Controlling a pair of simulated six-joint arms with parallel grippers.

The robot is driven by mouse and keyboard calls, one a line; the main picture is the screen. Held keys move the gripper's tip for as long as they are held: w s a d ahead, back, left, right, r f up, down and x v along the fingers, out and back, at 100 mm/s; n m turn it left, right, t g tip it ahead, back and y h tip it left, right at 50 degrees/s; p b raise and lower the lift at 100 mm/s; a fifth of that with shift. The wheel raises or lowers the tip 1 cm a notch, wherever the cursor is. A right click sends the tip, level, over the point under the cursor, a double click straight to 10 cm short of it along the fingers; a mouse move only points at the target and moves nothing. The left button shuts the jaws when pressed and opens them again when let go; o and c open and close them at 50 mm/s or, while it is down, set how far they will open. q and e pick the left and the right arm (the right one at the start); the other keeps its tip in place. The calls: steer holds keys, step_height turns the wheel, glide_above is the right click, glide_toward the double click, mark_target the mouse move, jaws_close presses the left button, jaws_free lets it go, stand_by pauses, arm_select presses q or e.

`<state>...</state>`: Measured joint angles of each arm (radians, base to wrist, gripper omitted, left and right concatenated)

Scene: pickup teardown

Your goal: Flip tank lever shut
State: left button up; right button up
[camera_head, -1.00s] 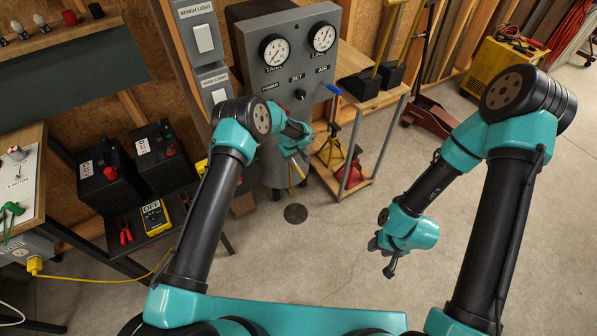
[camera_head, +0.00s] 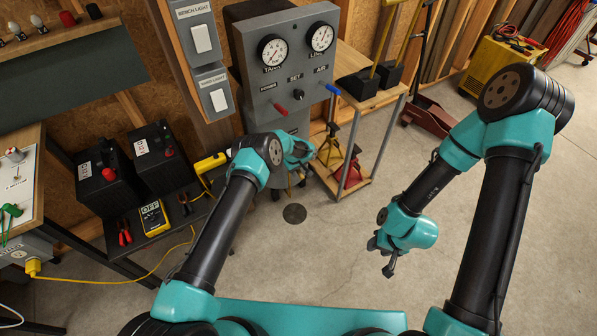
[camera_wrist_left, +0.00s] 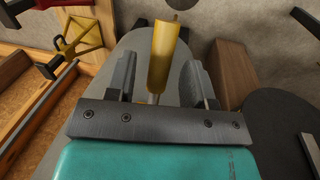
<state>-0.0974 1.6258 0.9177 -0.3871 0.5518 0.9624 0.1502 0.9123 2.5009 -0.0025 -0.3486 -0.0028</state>
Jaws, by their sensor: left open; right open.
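The tank lever, a yellow handle (camera_wrist_left: 162,55), stands between the two fingers of my left gripper (camera_wrist_left: 160,72) in the left wrist view. The fingers are open, with visible gaps on both sides of the handle. A grey rounded surface (camera_wrist_left: 140,42), apparently the tank, lies behind it. In the head view my left gripper (camera_head: 300,160) is low in front of the grey gauge panel (camera_head: 285,75), and the arm hides most of the lever. My right gripper (camera_head: 388,268) is open and empty over the floor at right.
The panel carries a red lever (camera_head: 281,109) and a blue lever (camera_head: 332,89). A wooden cart (camera_head: 352,183) with red and yellow stands is close to the right of my left gripper. Black batteries and a yellow meter (camera_head: 154,217) are at left. The floor between my arms is clear.

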arm_select(q)
steer(key=shift+w+d+f, duration=0.1)
steer(key=shift+f, duration=0.6)
jaws_close()
